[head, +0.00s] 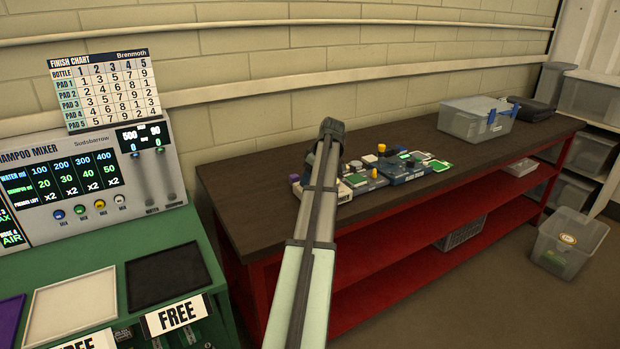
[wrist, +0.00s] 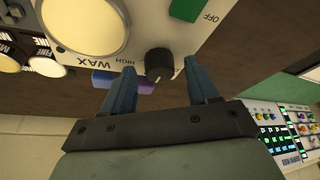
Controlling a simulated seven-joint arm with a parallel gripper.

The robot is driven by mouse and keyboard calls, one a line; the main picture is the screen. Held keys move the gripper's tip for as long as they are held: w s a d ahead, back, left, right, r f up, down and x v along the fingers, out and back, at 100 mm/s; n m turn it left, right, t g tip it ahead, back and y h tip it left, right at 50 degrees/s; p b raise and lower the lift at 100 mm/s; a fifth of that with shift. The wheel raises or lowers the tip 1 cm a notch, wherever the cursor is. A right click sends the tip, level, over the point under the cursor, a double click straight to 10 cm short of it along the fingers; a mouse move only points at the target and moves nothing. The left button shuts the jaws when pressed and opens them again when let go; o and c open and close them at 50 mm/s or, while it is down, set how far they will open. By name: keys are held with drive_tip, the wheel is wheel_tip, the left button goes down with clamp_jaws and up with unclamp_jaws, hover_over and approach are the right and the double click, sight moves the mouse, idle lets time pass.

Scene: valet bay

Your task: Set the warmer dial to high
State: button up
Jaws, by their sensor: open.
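The warmer (wrist: 68,38) is a pale unit marked WAX with a large cream round top, at the upper left of the wrist view. Its black dial (wrist: 160,61) sits on the edge nearest my gripper, with the word HIGH printed to its left. A small pale mark shows on the dial's lower side in the picture; its exact setting is hard to read. My gripper (wrist: 160,72) is open, one blue finger on each side of the dial, with gaps visible. In the head view my gripper (head: 331,130) is over the dark bench, and the dial cannot be made out.
A green switch marked OFF (wrist: 186,10) is beside the dial. A blue and purple block (wrist: 120,82) lies close to the left finger. Several small devices (head: 402,165) crowd the bench (head: 252,205). A clear bin (head: 470,120) stands farther right; the shampoo mixer (head: 90,180) is at left.

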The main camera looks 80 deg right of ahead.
drive_tip(key=shift+f, duration=0.2)
drive_tip(key=c, duration=1)
